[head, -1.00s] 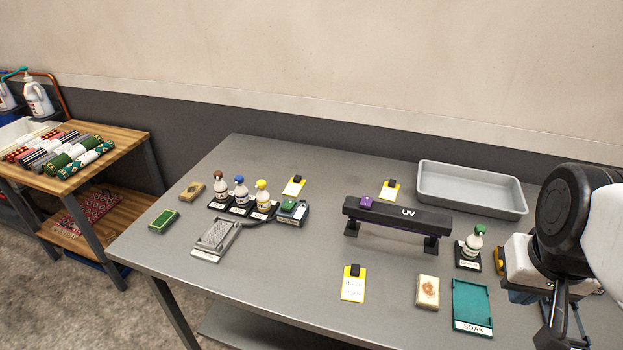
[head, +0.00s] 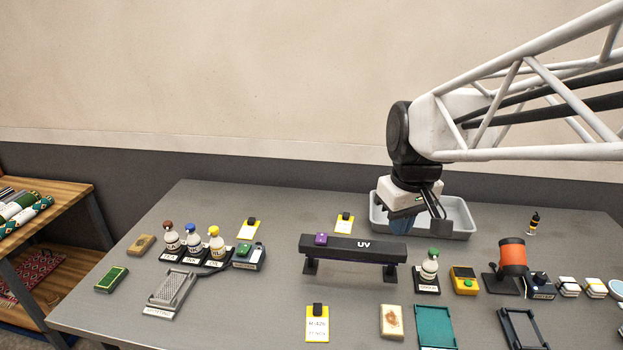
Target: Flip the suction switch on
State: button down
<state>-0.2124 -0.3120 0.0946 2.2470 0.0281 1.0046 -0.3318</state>
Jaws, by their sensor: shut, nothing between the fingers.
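A small grey-blue box with a green switch on top (head: 247,254) stands at the left of the table, right of the spray bottles. A dark hose joins it to a flat metal grille plate (head: 172,289). I take this box for the suction switch; its label and the switch position are too small to read.
Bare table lies between switch box and UV bar.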

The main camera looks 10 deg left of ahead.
jog(key=w+a+n, duration=0.3)
jog(key=w+a, duration=0.4)
jog(key=a, duration=0.1)
jog(key=n+g, duration=0.3)
jog(key=n, duration=0.6)
send_over(241, 253)
jog(key=w, duration=0.3)
notch_tip(241, 253, down, 12)
jog(key=shift+s, duration=0.1)
jog(key=f, duration=0.4)
jog(key=s+f, duration=0.1)
jog(key=f, duration=0.4)
jog(key=s+f, duration=0.1)
jog(key=f, duration=0.3)
jog(key=shift+s+f, duration=0.1)
jog(key=shift+f, duration=0.25)
